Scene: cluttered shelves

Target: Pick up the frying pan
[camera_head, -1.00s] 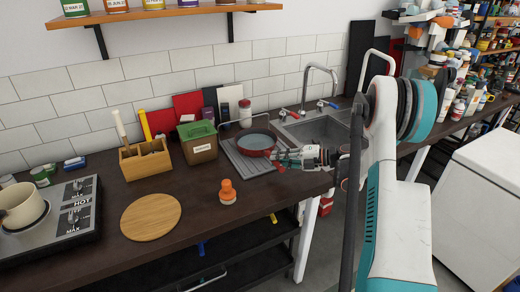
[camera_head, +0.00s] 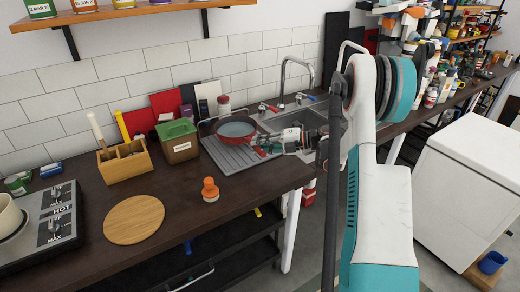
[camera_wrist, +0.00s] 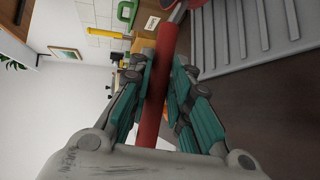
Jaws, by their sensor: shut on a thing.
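The red frying pan (camera_head: 237,130) has a grey-blue inside and appears raised just above the ridged grey drainboard (camera_head: 222,154) beside the sink. Its red handle points right, toward my gripper (camera_head: 265,149). In the wrist view, the red handle (camera_wrist: 158,90) runs between the teal finger pads of my gripper (camera_wrist: 160,82), which is shut on it. Only a small part of the pan body shows at the top of that view. The drainboard (camera_wrist: 255,30) lies at the right there, apart from the fingers.
A green-lidded box (camera_head: 178,142) stands left of the pan, with a wooden holder (camera_head: 125,163) farther left. An orange-topped item (camera_head: 210,189) and a round wooden board (camera_head: 134,219) sit in front. The faucet (camera_head: 297,75) rises behind the sink. Bare counter lies between them.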

